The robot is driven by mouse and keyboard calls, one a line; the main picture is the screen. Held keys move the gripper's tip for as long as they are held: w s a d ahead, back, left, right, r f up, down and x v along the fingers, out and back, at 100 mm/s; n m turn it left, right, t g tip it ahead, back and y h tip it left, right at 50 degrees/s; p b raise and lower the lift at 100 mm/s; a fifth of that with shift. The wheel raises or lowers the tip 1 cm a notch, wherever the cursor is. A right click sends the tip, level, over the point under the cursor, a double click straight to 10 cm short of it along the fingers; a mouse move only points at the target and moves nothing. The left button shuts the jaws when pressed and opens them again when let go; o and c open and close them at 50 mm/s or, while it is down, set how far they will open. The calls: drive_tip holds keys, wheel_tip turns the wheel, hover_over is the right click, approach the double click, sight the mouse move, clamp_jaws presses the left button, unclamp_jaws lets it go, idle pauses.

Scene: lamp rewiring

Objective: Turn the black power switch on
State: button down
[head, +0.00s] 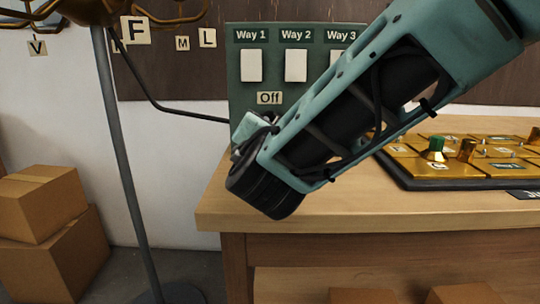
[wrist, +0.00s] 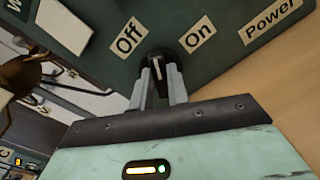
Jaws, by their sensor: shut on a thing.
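The black power switch (wrist: 161,66) is a round knob with a pale pointer mark on the dark green panel (wrist: 90,55). It sits between the Off label (wrist: 128,37) and the On label (wrist: 196,33), with a Power label (wrist: 270,22) further right. The pointer's exact setting is hard to tell. My gripper (wrist: 160,86) is shut on the knob, one finger on each side.
The panel has white switches under Way 1 (head: 251,65), Way 2 (head: 296,65) and Way 3. It stands on a wooden workbench (head: 225,205). A black tray of gold plates (head: 480,155) lies to the right. A lamp pole (head: 122,150) and cardboard boxes (head: 50,245) are left.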

drive_tip(key=m+b, duration=0.3)
drive_tip(key=b, duration=0.3)
drive_tip(key=f+m+b, duration=0.1)
drive_tip(key=m+b, duration=0.2)
drive_tip(key=b, duration=0.4)
drive_tip(key=shift+d+f+m, duration=0.15)
drive_tip(key=shift+d+m, duration=0.05)
drive_tip(key=shift+m, duration=0.1)
drive_tip(key=m+b, duration=0.3)
drive_tip(key=b, duration=0.3)
drive_tip(key=shift+m+b, duration=0.3)
drive_tip(key=shift+m, duration=0.1)
drive_tip(key=shift+r+m+b, duration=0.2)
drive_tip(key=shift+m+b, duration=0.3)
drive_tip(key=shift+b, duration=0.35)
drive_tip(key=shift+r, duration=0.15)
drive_tip(key=c, duration=1.4)
unclamp_jaws()
drive_tip(key=shift+o, duration=0.2)
drive_tip(key=shift+s, duration=0.1)
drive_tip(key=s+p, duration=0.3)
drive_tip(key=s, duration=1.4)
drive_tip(key=shift+s+a+p, duration=0.15)
drive_tip(key=shift+a+p, duration=0.15)
